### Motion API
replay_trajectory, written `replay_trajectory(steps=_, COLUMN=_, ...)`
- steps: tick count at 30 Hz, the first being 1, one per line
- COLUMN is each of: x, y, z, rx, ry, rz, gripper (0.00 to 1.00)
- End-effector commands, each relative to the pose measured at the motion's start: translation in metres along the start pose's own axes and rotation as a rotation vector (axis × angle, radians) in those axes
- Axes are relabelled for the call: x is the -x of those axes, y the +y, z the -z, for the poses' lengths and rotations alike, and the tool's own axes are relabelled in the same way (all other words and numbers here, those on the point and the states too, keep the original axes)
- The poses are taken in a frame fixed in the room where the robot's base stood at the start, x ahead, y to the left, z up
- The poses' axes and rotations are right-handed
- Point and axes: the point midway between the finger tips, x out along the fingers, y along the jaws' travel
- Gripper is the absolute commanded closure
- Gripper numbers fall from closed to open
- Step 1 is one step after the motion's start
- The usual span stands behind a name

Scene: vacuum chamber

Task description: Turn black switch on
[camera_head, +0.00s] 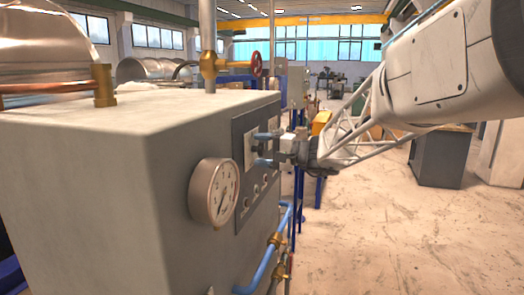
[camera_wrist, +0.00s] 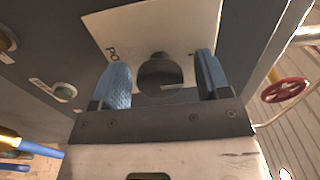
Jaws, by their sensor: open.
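The black switch (camera_wrist: 160,75) is a round dark knob on a pale plate (camera_wrist: 120,28) set in the dark control panel. In the wrist view my gripper (camera_wrist: 160,80) is open, with one blue finger on each side of the knob. A gap shows between the knob and each finger. In the head view my gripper (camera_head: 264,148) is at the panel (camera_head: 242,205) on the side of the grey chamber; the knob is hard to make out there.
A red valve wheel (camera_head: 256,65) stands above the panel and shows in the wrist view (camera_wrist: 285,90). A green button (camera_wrist: 65,91) is left of the plate. Open floor (camera_head: 390,235) lies right.

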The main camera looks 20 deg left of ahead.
Motion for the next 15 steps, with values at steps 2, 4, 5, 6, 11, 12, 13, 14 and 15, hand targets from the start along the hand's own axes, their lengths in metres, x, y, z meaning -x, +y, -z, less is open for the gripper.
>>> replay_trajectory(steps=2, x=0.0001, y=0.0000, z=0.0000, rx=0.000, ry=0.000, rz=0.000, gripper=0.30)
replay_trajectory(steps=4, x=0.0001, y=0.0001, z=0.0000, rx=0.000, ry=0.000, rz=0.000, gripper=0.33)
replay_trajectory(steps=5, x=0.0001, y=0.0001, z=0.0000, rx=0.000, ry=0.000, rz=0.000, gripper=0.38)
replay_trajectory(steps=6, x=0.0001, y=0.0001, z=0.0000, rx=0.000, ry=0.000, rz=0.000, gripper=0.44)
replay_trajectory(steps=11, x=0.0001, y=0.0001, z=0.0000, rx=0.000, ry=0.000, rz=0.000, gripper=0.69)
replay_trajectory(steps=12, x=0.0001, y=0.0001, z=0.0000, rx=0.000, ry=0.000, rz=0.000, gripper=0.75)
replay_trajectory(steps=13, x=0.0001, y=0.0002, z=0.0000, rx=0.000, ry=0.000, rz=0.000, gripper=0.79)
replay_trajectory(steps=14, x=0.0001, y=0.0002, z=0.0000, rx=0.000, ry=0.000, rz=0.000, gripper=0.79)
replay_trajectory(steps=15, x=0.0001, y=0.0001, z=0.0000, rx=-0.001, ry=0.000, rz=0.000, gripper=0.79)
